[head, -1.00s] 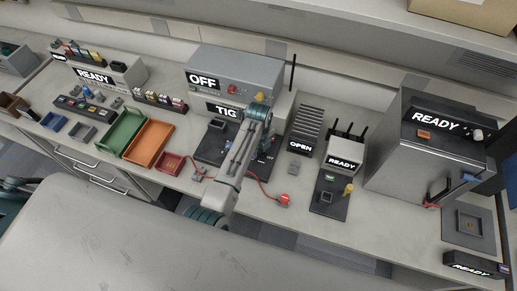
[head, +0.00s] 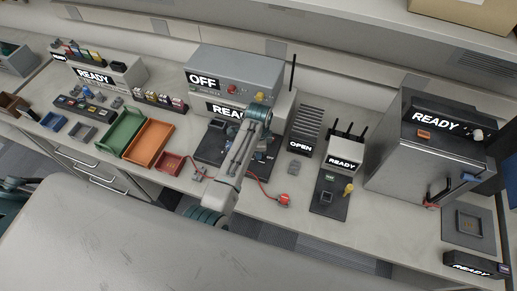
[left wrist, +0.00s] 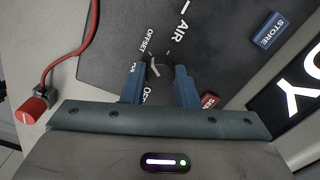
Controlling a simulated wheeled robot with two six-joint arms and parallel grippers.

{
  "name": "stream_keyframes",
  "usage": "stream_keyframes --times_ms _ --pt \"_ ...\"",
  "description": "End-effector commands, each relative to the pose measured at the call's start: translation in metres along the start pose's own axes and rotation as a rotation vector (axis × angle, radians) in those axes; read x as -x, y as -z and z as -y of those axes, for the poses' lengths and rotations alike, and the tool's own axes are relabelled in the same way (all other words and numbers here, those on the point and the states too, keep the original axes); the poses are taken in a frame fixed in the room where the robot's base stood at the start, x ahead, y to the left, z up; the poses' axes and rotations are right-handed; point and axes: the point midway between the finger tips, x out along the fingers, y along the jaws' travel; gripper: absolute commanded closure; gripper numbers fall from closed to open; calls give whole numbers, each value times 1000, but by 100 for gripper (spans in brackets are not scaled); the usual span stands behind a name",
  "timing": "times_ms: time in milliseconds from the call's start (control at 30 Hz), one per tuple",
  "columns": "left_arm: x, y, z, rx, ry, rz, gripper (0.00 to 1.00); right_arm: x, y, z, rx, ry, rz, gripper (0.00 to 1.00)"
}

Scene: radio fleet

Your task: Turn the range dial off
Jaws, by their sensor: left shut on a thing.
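The range dial (left wrist: 159,69) is a small dark round knob on a black panel (left wrist: 110,35) in the left wrist view. Labels AIR and OFFSET are printed by it, and another label below is partly covered. My left gripper (left wrist: 160,77) has its two blue fingers on either side of the knob, shut on it. The knob's exact pointing is hard to read. In the head view my left arm reaches over the panel, hiding the dial and the fingertips. The grey unit (head: 262,72) behind shows OFF above and a partly covered READY below. My right gripper is not in view.
A blue STORE button (left wrist: 268,30) and a red button (left wrist: 209,100) are near the fingers. Orange (head: 147,141) and green trays stand left; a READY device (head: 344,151) stands right.

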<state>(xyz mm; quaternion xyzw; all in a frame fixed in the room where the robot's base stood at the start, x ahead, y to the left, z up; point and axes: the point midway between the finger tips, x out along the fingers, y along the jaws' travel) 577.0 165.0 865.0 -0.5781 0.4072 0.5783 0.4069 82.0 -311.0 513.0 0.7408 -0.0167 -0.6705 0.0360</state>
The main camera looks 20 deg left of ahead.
Motion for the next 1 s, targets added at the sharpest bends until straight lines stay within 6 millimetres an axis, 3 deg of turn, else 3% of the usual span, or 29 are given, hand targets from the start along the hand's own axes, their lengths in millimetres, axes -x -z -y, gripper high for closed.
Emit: stream_keyframes --times_ms 1000 --pt "0 0 0 966 1 0 96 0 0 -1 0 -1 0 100"
